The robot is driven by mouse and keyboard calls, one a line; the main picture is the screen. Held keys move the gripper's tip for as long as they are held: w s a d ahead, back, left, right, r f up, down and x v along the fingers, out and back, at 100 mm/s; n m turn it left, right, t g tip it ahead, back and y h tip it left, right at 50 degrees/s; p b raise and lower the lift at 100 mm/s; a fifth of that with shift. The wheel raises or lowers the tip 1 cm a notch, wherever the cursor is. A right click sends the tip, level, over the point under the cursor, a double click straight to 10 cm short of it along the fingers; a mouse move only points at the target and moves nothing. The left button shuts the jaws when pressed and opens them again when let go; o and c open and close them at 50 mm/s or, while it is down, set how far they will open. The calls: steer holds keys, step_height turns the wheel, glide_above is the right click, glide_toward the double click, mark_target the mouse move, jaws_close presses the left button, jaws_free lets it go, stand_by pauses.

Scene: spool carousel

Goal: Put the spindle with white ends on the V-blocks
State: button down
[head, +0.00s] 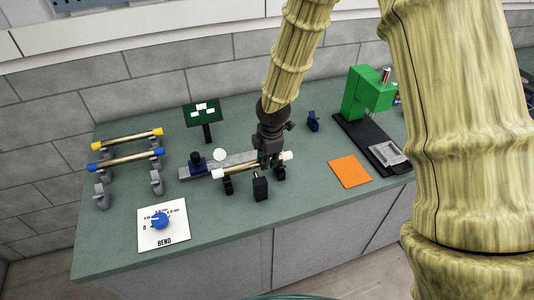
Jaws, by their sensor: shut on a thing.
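The spindle with white ends (246,168) lies level across the middle of the bench. My gripper (271,161) points down and is shut on it, right of its middle. The gripper hides part of the spindle near the right block.
A rack (102,200) at left holds a yellow-ended spindle (128,138) and a blue-ended spindle (125,160). An orange mat (350,171) and green machine (366,93) are right.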

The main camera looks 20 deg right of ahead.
steer(key=shift+f, duration=0.75)
steer(key=c, duration=1.2)
jaws_free()
steer(key=shift+f, duration=0.1)
step_height(320, 180, up, 12)
steer(key=s+b, duration=0.2)
steer(key=shift+s, duration=0.2)
